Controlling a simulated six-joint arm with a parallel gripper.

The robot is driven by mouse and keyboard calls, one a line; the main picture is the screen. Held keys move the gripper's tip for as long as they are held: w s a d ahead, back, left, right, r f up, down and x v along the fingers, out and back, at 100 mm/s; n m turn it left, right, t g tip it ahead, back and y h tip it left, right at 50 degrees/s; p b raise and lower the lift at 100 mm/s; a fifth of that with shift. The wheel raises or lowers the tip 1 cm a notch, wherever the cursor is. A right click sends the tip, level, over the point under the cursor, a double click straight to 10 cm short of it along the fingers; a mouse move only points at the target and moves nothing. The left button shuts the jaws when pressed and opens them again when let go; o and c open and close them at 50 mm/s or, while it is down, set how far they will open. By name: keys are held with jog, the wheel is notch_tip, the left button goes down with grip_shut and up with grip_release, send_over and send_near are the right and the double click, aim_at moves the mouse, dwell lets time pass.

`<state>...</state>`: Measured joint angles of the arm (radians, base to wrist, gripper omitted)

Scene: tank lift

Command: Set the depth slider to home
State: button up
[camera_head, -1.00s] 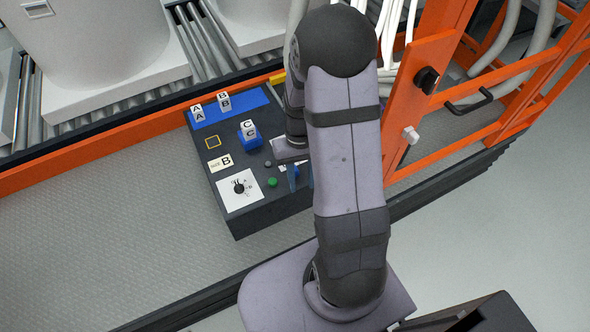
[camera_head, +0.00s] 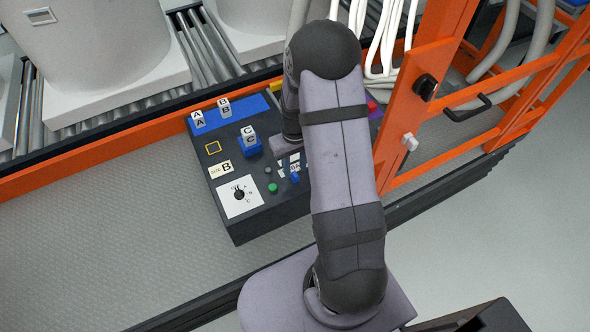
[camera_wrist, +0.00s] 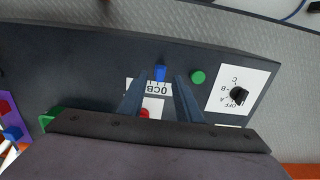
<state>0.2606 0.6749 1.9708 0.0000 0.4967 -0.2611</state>
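A small blue slider knob (camera_wrist: 160,73) sits at the edge of a white scale label (camera_wrist: 158,88) on the dark control panel in the wrist view. Letters on the label read upside down and are partly legible; no word "home" can be read. My gripper (camera_wrist: 160,80) is open, with one finger on each side of the knob and a gap to each. Whether the fingertips touch the panel cannot be told. In the head view my gripper (camera_head: 289,168) is over the panel's front middle, partly hidden by my arm.
A green button (camera_wrist: 197,77) and a black rotary knob (camera_wrist: 238,95) are beside the slider. A red button (camera_wrist: 144,113) lies between the fingers. An orange frame (camera_head: 440,80) rises at right.

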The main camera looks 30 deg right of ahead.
aim_at(290, 182)
jog(key=shift+f, duration=1.3)
grip_shut()
jog(key=shift+a, duration=0.95)
grip_release()
jog(key=shift+a, duration=0.15)
jog(key=shift+r, duration=0.1)
